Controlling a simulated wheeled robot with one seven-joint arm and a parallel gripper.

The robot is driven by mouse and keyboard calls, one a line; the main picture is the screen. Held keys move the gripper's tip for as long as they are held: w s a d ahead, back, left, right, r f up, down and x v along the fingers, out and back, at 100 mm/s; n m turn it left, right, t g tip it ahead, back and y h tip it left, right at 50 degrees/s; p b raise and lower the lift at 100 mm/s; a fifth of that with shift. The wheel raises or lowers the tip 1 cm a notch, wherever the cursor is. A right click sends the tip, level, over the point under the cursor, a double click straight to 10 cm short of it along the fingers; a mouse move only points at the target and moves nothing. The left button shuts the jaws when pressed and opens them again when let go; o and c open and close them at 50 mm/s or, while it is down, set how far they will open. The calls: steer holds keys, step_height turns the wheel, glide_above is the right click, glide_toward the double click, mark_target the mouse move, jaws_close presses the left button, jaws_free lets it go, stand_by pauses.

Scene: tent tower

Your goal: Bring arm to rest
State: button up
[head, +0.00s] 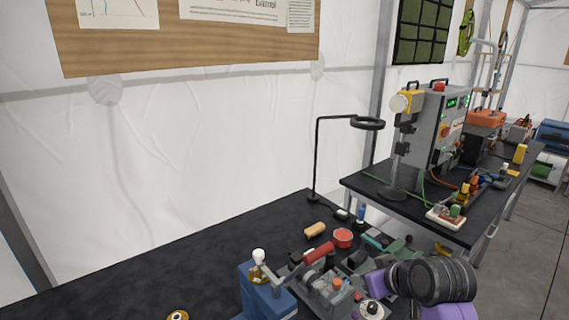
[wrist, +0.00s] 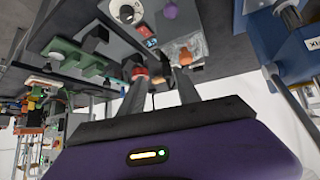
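My arm (head: 440,280), dark grey with purple parts, is bent at the lower right of the head view, in front of the cluttered dark bench. My gripper (wrist: 161,76) shows in the wrist view with its two grey fingers apart. Nothing is held between them. Its purple body with a small lit yellow and green indicator fills the bottom of that view. The wrist picture is turned, with the bench items along its top. In the head view I cannot make out the fingers.
A blue device with a white-knobbed lever (head: 258,256), a red cylinder (head: 319,253) and a red round container (head: 343,238) crowd the bench near my arm. A black ring lamp (head: 368,123) stands behind. A grey control box (head: 440,125) stands on another table.

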steer(key=s+f+m+t+h+b, duration=0.1)
steer(key=s+f+t+b, duration=0.1)
steer(key=s, duration=2.1)
steer(key=s+a+f+m+t+b, duration=0.1)
steer(key=s+f+m+t+b, duration=0.1)
steer(key=s, duration=2.2)
steer(key=shift+s+f+m+t+h+b, duration=0.35)
steer(key=shift+f+t+h+b, duration=0.15)
steer(key=shift+t, duration=0.5)
